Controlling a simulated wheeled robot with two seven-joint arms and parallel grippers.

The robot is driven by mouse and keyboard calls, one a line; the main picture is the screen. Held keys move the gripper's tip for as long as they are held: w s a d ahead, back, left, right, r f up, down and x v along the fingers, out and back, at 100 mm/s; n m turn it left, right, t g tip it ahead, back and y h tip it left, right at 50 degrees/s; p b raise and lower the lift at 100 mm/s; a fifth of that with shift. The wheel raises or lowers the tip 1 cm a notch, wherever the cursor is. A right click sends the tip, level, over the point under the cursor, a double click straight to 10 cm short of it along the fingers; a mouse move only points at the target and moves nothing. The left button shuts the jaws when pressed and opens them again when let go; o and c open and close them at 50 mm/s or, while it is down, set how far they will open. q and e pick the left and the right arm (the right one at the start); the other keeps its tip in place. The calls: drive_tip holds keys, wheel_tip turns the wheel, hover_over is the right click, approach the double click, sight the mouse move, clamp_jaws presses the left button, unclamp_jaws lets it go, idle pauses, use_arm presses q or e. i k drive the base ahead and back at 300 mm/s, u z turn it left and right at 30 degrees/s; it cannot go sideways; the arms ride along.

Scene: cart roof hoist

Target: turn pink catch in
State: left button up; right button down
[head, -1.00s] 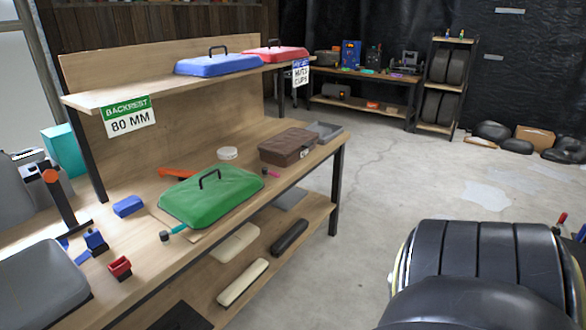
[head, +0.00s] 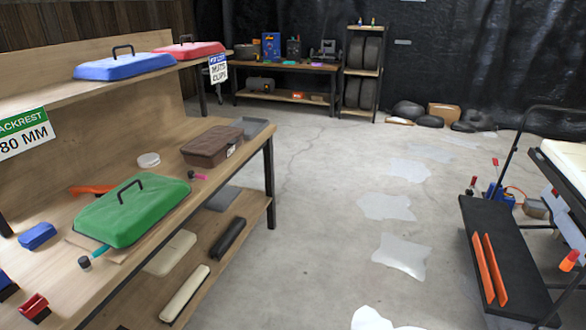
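A small pink catch (head: 201,177) with a dark round knob beside it shows on the workbench, by the far right corner of a green lid (head: 135,208). The catch is small here, and I cannot tell which way it is turned. A similar teal catch (head: 101,250) with a dark knob is at the lid's near corner. The green lid has a black handle and lies on the bench top. Neither of my grippers is in view.
The wooden workbench (head: 262,150) fills the left, with a brown case (head: 211,147) behind the lid. A cart with a black panel (head: 500,240) and orange strips (head: 490,272) stands at right. Open concrete floor (head: 320,230) lies between.

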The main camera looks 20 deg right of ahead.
sight(192, 174)
drive_tip(key=z, duration=0.85)
drive_tip(key=i, duration=2.4)
drive_tip(key=u, duration=2.15)
drive_tip(key=k, duration=0.5)
drive_tip(key=z, duration=1.95)
drive_tip(key=i, duration=1.3)
